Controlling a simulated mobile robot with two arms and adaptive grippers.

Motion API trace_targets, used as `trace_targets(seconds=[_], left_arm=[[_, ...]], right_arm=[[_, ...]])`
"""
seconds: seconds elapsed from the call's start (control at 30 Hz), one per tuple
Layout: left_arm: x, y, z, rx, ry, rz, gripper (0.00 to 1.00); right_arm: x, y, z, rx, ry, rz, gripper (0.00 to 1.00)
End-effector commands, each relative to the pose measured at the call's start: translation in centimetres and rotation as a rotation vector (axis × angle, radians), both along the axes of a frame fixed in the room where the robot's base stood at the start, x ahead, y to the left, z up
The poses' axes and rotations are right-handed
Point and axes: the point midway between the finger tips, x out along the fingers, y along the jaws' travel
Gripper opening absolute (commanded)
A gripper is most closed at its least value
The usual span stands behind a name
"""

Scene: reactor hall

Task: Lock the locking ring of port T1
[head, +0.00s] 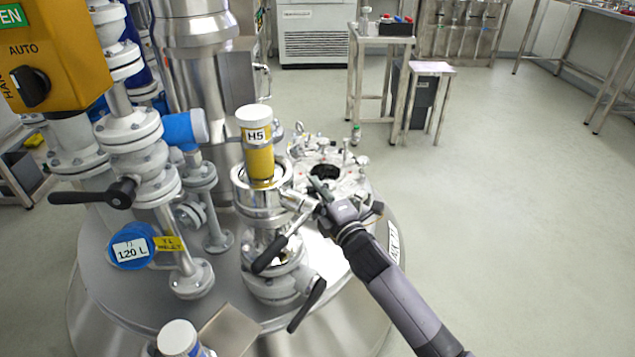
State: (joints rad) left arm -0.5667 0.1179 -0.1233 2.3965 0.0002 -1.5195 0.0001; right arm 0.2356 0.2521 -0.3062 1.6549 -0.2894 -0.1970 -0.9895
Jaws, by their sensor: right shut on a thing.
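A steel locking ring (262,205) sits around a port on the reactor lid, on top of a white valve. A yellow container labelled H5 (260,158) with a white cap stands upright in the ring. A short metal handle (293,201) sticks out from the ring's right side. My right gripper (314,200) comes in from the lower right and is shut on this handle; its fingers partly hide the handle's end. I cannot tell from the picture whether the ring is locked. My left gripper is out of view.
Two black valve levers (270,255) hang below the ring. White pipes, a blue 120 L tag (131,247) and a yellow control box (55,55) crowd the left. Open floor lies right.

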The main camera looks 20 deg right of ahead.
Motion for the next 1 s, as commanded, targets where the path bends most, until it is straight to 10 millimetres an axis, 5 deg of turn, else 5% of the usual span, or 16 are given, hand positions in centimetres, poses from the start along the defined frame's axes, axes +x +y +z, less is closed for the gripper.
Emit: trace_targets(seconds=[0.43, 0.47, 0.77, 1.0], left_arm=[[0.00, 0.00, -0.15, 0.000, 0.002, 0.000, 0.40], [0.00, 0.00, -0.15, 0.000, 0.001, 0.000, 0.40], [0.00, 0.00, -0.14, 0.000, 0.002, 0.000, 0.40], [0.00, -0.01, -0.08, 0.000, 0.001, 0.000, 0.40]], right_arm=[[-0.66, 0.09, -0.17, 0.002, 0.003, -0.038, 0.00], [-0.65, 0.09, -0.17, 0.002, 0.003, -0.038, 0.12], [-0.59, -0.08, -0.11, 0.001, 0.003, -0.040, 0.32], [-0.56, -0.14, -0.08, 0.000, 0.002, -0.041, 0.32]])
